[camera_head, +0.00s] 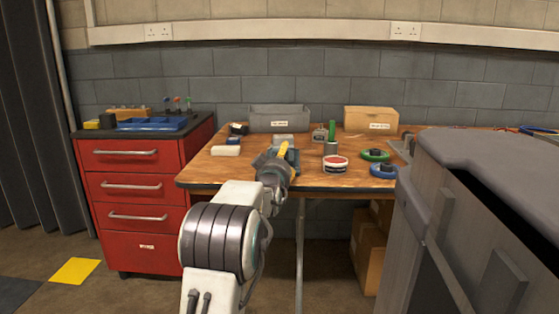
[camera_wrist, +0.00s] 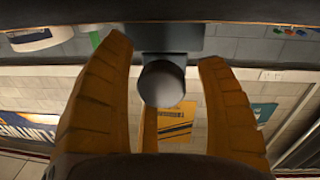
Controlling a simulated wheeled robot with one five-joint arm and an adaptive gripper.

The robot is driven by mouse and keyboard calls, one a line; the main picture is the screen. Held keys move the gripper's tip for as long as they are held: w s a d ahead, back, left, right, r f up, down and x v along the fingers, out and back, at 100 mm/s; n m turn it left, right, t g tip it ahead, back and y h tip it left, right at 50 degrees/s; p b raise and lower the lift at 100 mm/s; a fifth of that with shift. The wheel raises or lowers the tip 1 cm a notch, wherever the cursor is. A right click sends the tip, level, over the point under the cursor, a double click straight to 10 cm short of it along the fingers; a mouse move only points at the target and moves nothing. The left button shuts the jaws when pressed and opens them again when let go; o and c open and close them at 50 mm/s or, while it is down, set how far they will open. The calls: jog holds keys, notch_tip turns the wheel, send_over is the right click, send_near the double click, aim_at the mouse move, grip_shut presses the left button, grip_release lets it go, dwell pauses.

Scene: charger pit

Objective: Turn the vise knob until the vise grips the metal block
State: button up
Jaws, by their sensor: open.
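The round dark-grey vise knob (camera_wrist: 162,86) faces the camera in the wrist view. The dark-grey vise body (camera_wrist: 165,38) shows behind and above it. My gripper (camera_wrist: 165,58) is open, with one orange-yellow finger on each side of the knob and a visible gap on both sides. In the head view my gripper (camera_head: 284,152) is at the front middle of the workbench (camera_head: 225,170). The arm's end hides most of the vise there. I cannot make out the metal block or the vise jaws clearly.
A grey bin (camera_head: 280,118) and a wooden box (camera_head: 371,119) stand at the back of the bench. A red drawer cabinet (camera_head: 146,190) stands left.

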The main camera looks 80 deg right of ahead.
jog(key=shift+a, duration=0.1)
jog(key=c, duration=1.2)
